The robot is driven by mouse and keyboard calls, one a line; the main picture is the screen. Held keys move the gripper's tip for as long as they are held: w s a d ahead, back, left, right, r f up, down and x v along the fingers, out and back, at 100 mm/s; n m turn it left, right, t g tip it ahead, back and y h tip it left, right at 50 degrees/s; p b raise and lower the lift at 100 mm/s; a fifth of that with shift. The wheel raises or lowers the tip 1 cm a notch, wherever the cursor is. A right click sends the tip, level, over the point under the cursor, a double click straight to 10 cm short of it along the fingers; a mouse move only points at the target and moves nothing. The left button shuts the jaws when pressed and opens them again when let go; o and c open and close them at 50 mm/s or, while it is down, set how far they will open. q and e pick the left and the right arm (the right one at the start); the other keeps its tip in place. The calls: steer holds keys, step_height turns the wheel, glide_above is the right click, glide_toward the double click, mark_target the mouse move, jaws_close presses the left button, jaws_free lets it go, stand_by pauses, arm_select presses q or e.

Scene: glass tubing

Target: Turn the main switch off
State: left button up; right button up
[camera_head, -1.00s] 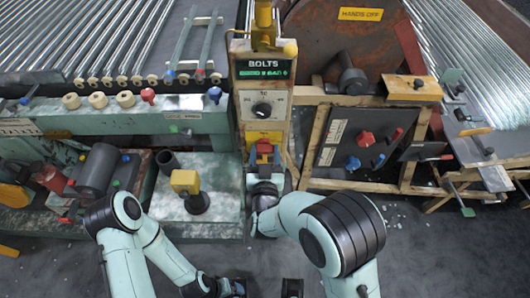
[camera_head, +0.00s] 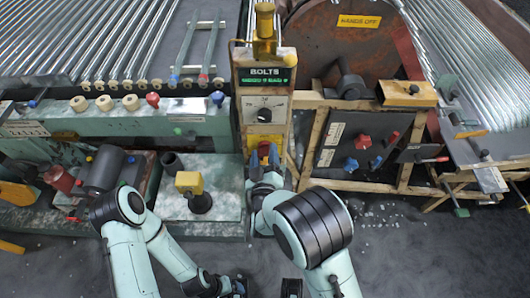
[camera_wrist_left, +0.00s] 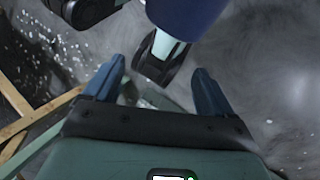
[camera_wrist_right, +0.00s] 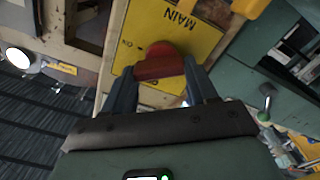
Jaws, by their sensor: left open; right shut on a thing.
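The main switch is a red knob (camera_wrist_right: 158,62) on a yellow plate (camera_wrist_right: 190,30) marked MAIN, low on the front of the control post. In the right wrist view the knob lies between my right gripper's (camera_wrist_right: 160,78) two blue fingertips, which are shut on its sides. In the head view my right gripper (camera_head: 264,160) reaches the knob (camera_head: 264,149) from below and partly covers it. Which position the knob points to is unclear. My left gripper (camera_wrist_left: 157,88) is open and empty, over the grey floor.
Above the switch is a black dial (camera_head: 264,115) under a BOLTS display (camera_head: 265,77). A black panel (camera_head: 358,145) with red and blue knobs stands to the right. A yellow-topped knob (camera_head: 190,183) stands on the bench at left. Grey floor lies open in front.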

steer(key=n+p, duration=0.1)
steer(key=n, duration=0.3)
steer(key=n+p, duration=0.1)
steer(key=n, duration=0.1)
steer(key=shift+a+p, duration=0.25)
steer(key=shift+p, duration=0.05)
steer(key=shift+f+n+p, duration=0.15)
steer(key=shift+n+p, duration=0.65)
steer(key=shift+n, duration=1.7)
steer(key=o, duration=1.1)
steer(key=shift+c, duration=0.2)
steer(key=s+b, duration=0.1)
steer(key=s, duration=1.2)
steer(key=shift+s, duration=0.25)
